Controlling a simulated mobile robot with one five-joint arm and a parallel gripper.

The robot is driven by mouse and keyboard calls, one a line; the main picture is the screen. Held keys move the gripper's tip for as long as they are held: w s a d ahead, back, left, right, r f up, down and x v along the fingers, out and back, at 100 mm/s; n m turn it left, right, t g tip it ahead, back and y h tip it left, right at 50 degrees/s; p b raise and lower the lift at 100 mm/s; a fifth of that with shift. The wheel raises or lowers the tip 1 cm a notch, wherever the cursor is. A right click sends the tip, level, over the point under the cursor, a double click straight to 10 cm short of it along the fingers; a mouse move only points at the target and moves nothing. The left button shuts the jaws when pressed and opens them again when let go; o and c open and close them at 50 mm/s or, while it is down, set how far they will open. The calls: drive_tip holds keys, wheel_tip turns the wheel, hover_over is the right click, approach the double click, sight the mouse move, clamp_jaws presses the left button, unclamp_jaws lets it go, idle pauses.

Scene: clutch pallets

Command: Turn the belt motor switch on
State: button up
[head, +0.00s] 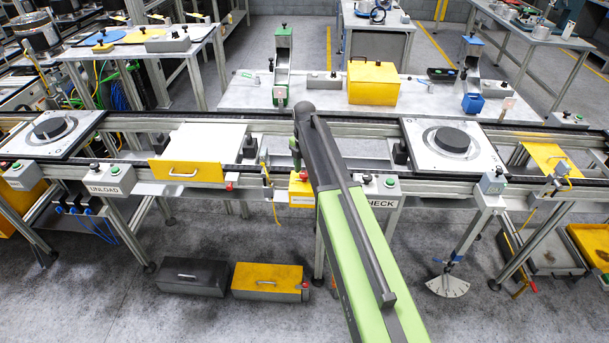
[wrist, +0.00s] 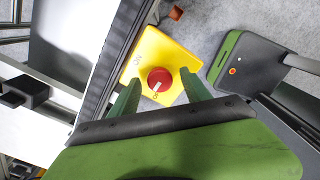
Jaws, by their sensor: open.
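The belt motor switch is a yellow box (wrist: 174,56) with a round red knob (wrist: 159,79) in the wrist view. The knob carries a white mark; letters that look like ON sit near its upper left, and another small label lies just below it. I cannot tell for certain which way the mark points. My gripper (wrist: 158,80) is open, with one green finger on each side of the knob; contact is not clear. In the head view the yellow box (head: 300,190) is on the conveyor's front rail, partly hidden by my arm.
The CHECK box (head: 382,190) and UNLOAD box (head: 110,180) are on the front rail. Pallets with dark discs (head: 453,140) lie on the conveyor. A yellow drawer (head: 186,171) is to the left.

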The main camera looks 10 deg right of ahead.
clamp_jaws()
drive_tip(key=shift+m, duration=0.3)
drive_tip(key=m, duration=0.3)
drive_tip(key=shift+m, duration=0.3)
drive_tip(key=m, duration=1.3)
drive_tip(key=shift+m, duration=0.3)
idle(0.4)
